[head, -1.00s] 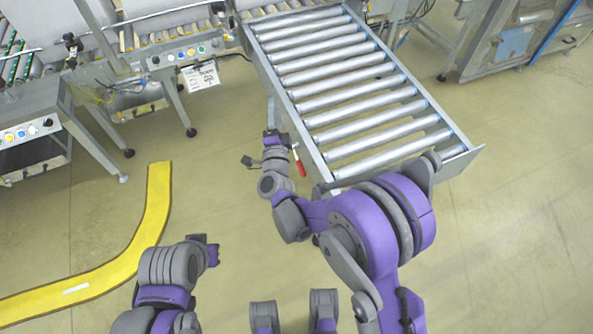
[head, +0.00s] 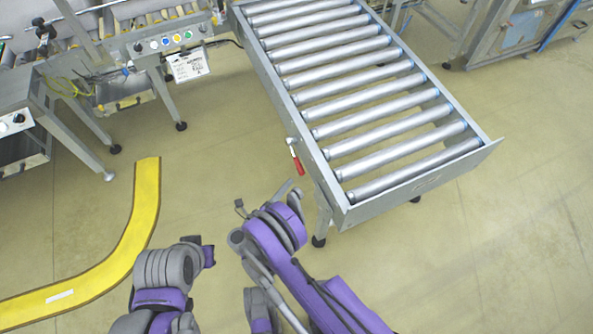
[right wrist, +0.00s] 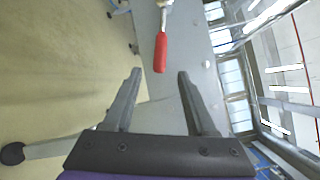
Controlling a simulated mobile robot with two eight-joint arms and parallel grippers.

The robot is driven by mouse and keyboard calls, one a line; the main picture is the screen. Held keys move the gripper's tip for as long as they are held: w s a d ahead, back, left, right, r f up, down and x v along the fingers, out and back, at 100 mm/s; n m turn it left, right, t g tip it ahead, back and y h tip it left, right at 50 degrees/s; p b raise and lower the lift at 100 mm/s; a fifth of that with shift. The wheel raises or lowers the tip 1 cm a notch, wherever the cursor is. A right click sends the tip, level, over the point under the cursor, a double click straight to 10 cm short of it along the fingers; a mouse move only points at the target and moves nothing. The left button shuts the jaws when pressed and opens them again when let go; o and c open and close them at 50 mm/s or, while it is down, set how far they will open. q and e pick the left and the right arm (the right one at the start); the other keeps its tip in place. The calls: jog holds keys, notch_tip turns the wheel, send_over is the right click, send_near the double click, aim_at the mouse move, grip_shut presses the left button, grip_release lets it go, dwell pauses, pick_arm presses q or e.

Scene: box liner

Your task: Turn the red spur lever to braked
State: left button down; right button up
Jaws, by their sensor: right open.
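The red spur lever (head: 297,160) is on the left side rail of the roller conveyor (head: 345,208), near its front end. Its red handle hangs down, slightly slanted to the right, from a metal pivot. In the right wrist view, the red handle (right wrist: 160,52) points toward my palm, centred ahead of the gap between my fingers. My right gripper (head: 263,196) is below and left of the lever, apart from it. Its two fingers are spread and empty in the right wrist view (right wrist: 159,75). My left arm is folded at the lower left; its gripper (head: 208,252) shows too little to judge its fingers.
A yellow floor strip (head: 130,245) curves along the left. A conveyor leg (head: 321,225) stands near my right arm.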

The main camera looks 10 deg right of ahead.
jog(key=x, duration=0.7)
jog(key=shift+w+d, duration=0.15)
jog(key=shift+w, duration=0.1)
grip_shut()
dwell(1.1)
